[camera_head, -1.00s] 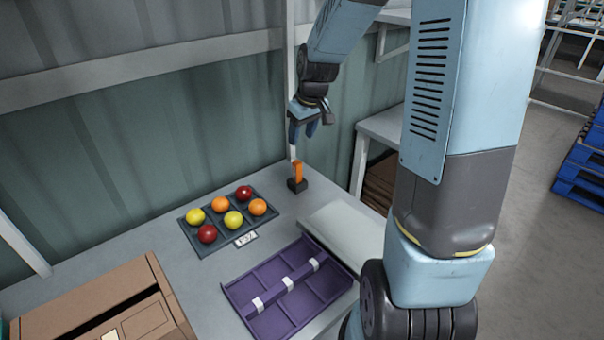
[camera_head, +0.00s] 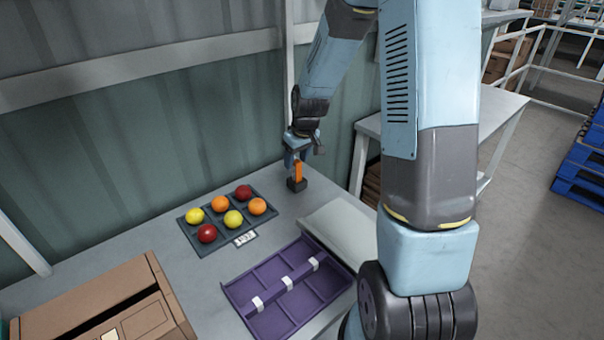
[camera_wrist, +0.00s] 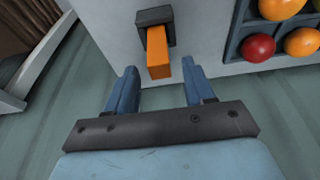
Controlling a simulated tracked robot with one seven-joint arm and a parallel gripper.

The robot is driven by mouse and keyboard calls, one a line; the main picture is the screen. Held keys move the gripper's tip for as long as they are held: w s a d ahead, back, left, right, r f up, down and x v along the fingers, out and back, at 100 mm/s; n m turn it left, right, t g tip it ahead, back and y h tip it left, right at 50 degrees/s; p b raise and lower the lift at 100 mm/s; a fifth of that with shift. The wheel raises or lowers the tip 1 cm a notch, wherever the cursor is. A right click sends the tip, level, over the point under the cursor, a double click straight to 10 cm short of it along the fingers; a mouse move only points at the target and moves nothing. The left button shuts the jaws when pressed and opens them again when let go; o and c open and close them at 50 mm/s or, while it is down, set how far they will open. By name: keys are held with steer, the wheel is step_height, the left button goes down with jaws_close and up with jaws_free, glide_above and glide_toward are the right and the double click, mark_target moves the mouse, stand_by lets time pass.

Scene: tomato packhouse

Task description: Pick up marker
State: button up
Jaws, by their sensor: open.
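The marker (camera_head: 298,171) is an orange upright block standing in a dark square holder (camera_head: 297,185) at the back of the table. In the wrist view the marker (camera_wrist: 159,55) rises from the holder (camera_wrist: 155,17), just beyond and between the two blue fingers. My gripper (camera_head: 296,160) is open and empty, its fingers pointing down at the marker's upper part. In the wrist view my gripper (camera_wrist: 160,75) has a clear gap between its fingers, and the marker lies roughly in line with that gap. I cannot tell whether a finger touches it.
A dark tray (camera_head: 190,232) with several red, orange and yellow tomatoes lies left of the holder. A purple divided tray (camera_head: 240,294) and a pale slab (camera_head: 338,226) lie in front. A cardboard box (camera_head: 140,282) stands front left. The green corrugated wall (camera_head: 140,140) is close behind.

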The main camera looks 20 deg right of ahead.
mark_target(297, 174)
steer(key=shift+x, duration=1.95)
steer(key=shift+s, duration=0.1)
steer(key=shift+c, duration=0.5)
jaws_close()
